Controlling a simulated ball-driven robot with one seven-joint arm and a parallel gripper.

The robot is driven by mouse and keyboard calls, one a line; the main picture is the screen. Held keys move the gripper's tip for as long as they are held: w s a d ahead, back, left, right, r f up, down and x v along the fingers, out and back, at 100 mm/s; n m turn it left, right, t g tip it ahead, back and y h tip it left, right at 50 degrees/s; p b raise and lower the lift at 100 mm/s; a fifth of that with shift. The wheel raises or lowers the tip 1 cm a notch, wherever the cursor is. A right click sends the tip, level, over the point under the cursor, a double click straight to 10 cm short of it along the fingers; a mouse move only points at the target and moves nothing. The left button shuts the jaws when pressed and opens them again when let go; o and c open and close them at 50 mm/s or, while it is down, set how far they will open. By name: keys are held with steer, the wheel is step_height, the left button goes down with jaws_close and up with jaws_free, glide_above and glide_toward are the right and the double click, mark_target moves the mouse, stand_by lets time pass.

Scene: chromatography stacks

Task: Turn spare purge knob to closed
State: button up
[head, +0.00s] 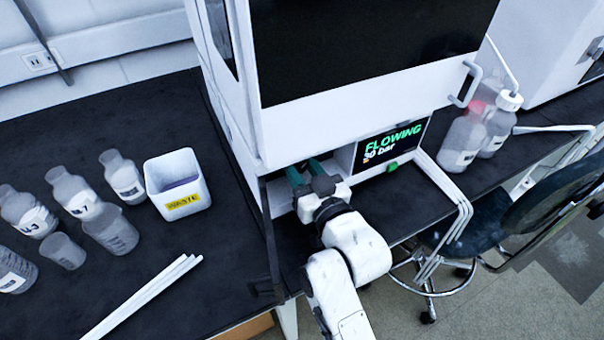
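My gripper (304,170) reaches into the open bay at the base of the tall white instrument stack (350,95). Its two teal fingers stand a little apart and point at the bay's inner panel. I cannot make out the purge knob; the fingers and the white housing cover that spot, so I cannot tell whether they hold anything. A dark display (393,143) right of the gripper reads "FLOWING" and "30 bar" in green and white. A small green piece (392,167) sits just under it.
On the left bench are a white waste bin (160,204), several grey labelled bottles (122,178) and white rods (145,295). Bottles (463,142) with tubing stand right of the stack. A dark chair (545,215) and white tubes (450,190) are at the right.

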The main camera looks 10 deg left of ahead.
steer(key=n+b, duration=0.3)
steer(key=n, duration=0.2)
steer(key=shift+f+n, duration=0.15)
steer(key=shift+n, duration=0.15)
steer(key=shift+a+n+b, duration=0.1)
steer(key=shift+n+b, duration=0.7)
steer(key=shift+n, duration=1.3)
steer(key=o, duration=1)
steer(key=shift+o, duration=0.2)
steer(key=shift+s, duration=0.15)
steer(key=v, duration=1)
steer(key=shift+s+d, duration=0.25)
